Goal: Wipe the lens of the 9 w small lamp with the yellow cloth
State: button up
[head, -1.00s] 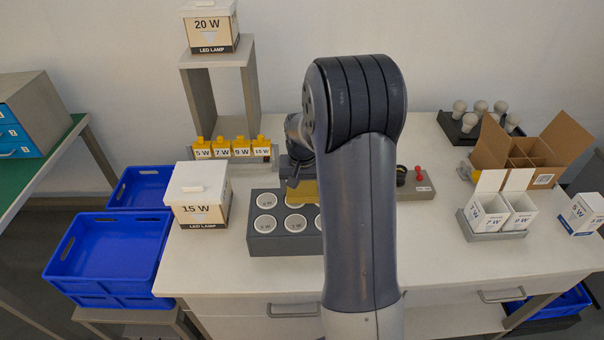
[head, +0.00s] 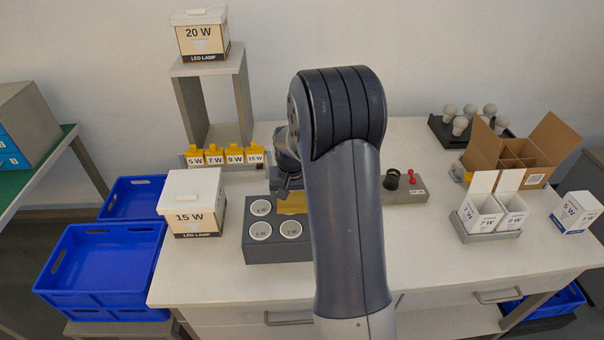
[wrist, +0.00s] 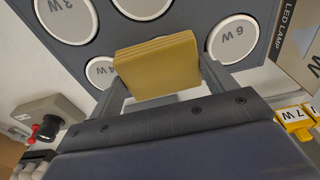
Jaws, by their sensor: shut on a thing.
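My gripper (wrist: 160,85) is shut on the yellow cloth (wrist: 155,65), a folded pad held between its two fingers. In the head view the cloth (head: 292,204) shows just left of my arm, over the back of the grey block. The grey block (head: 262,252) holds round white lamp lenses in its holes. In the wrist view the cloth is in front of the block, partly covering a lens (wrist: 99,72). A lens at right (wrist: 233,38) has a label like 6 W or 9 W. I cannot tell which lens is the 9 W small lamp, or whether the cloth touches any.
The 15 W box (head: 193,203) stands left of the block. A tester with a black ring and red button (head: 411,176) is to the right. White cartons (head: 482,215) stand in a tray, near an open brown carton (head: 490,150). The front right tabletop is clear.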

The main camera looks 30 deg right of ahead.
jog(key=shift+s+d+r+p, duration=0.15)
jog(key=shift+d+p, duration=0.05)
jog(key=shift+d, duration=0.15)
jog(key=shift+s+d+r+p, duration=0.15)
jog(key=shift+d, duration=0.2)
jog(key=shift+a+r+p, duration=0.25)
jog(key=shift+r+p, duration=0.25)
jog(key=shift+r, duration=0.75)
jog(key=shift+w+d+r+p, duration=0.1)
jog(key=shift+r+p, duration=0.45)
jog(key=shift+r, duration=0.25)
jog(key=shift+r+p, duration=1.1)
jog(key=shift+r, duration=0.6)
